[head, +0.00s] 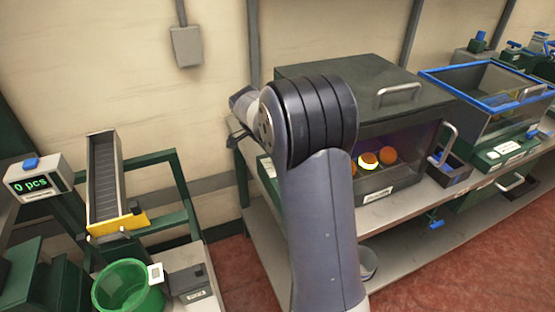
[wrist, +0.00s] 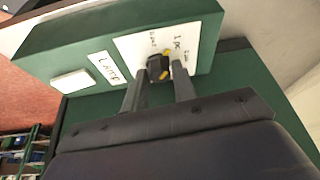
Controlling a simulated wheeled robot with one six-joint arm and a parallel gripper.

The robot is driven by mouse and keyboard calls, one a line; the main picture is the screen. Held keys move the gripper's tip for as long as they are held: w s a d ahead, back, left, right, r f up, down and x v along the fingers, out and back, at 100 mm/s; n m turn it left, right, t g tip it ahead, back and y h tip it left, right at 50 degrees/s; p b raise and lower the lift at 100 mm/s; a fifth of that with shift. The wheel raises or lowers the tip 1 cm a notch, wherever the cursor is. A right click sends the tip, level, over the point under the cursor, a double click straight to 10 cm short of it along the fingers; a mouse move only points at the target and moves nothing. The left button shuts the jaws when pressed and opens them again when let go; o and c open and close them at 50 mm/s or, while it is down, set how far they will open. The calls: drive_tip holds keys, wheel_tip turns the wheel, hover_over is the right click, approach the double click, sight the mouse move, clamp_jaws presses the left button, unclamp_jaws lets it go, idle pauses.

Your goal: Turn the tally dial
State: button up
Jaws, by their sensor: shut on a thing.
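The tally dial (wrist: 155,68) is a small black knob with yellow marks, on a white plate lettered "1 pc" and other partly readable settings. The plate is on a green box (wrist: 75,45). In the wrist view my gripper (wrist: 160,76) has its two dark fingers on either side of the dial, shut on it. In the head view my arm hides the dial and the fingers. A display (head: 38,180) at the far left reads "0 pcs".
A "LAMP" label (wrist: 108,67) and a white button (wrist: 72,82) are beside the dial plate. In the head view, a lit case holds oranges (head: 388,155) behind my arm. A green bucket (head: 128,288) and a chute (head: 104,180) stand at left.

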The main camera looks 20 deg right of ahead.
drive_tip(key=shift+m+g, duration=0.3)
drive_tip(key=shift+m, duration=0.3)
drive_tip(key=shift+w, duration=0.1)
drive_tip(key=o, duration=1)
drive_tip(key=shift+r, duration=0.1)
drive_tip(key=v, duration=1)
drive_tip(key=shift+r, duration=0.3)
drive_tip(key=shift+a, duration=0.15)
